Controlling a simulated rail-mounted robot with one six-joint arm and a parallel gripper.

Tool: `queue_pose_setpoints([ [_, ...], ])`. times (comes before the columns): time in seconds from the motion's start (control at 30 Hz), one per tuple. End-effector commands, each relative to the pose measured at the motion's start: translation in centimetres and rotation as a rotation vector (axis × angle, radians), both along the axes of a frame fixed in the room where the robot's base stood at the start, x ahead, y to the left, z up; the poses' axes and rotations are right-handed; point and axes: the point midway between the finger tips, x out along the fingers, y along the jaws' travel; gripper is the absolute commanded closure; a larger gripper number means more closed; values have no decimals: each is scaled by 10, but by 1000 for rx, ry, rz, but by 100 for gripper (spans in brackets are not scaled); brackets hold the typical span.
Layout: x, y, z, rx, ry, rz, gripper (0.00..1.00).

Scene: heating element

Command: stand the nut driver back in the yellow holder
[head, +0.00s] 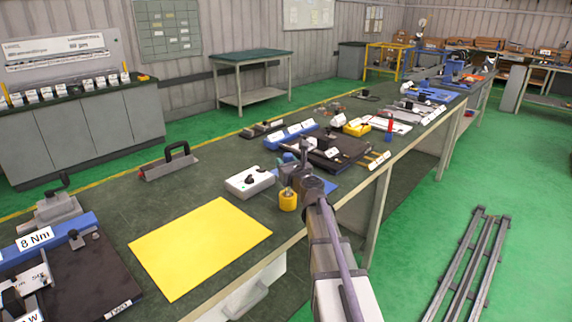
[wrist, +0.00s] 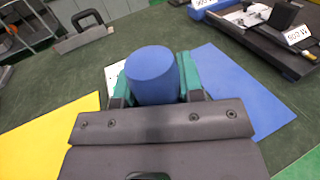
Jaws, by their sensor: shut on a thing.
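The nut driver's blue handle (wrist: 153,74) stands between the teal-padded fingers of my gripper (wrist: 155,88) in the wrist view. My gripper (head: 292,174) is shut on it. In the head view the yellow holder (head: 288,201) is a small cup on the dark green bench, directly below my gripper. The driver looks roughly upright over the holder. Its lower end appears at the holder's mouth, but I cannot tell how deep it sits. In the wrist view the handle and gripper hide the holder.
A yellow sheet (head: 200,248) lies left of the holder. A white box with a black knob (head: 249,182) stands close by on the left. A blue mat (wrist: 236,95) lies beside and beneath my gripper. A black fixture (head: 340,150) stands behind. The bench's front edge is near.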

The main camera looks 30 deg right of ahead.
Motion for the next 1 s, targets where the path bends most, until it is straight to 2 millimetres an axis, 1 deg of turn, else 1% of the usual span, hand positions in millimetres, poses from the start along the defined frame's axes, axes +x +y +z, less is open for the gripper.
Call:
queue_pose_setpoints([
  [1.0, 0, 0, -26, 0, 0, 0, 100],
])
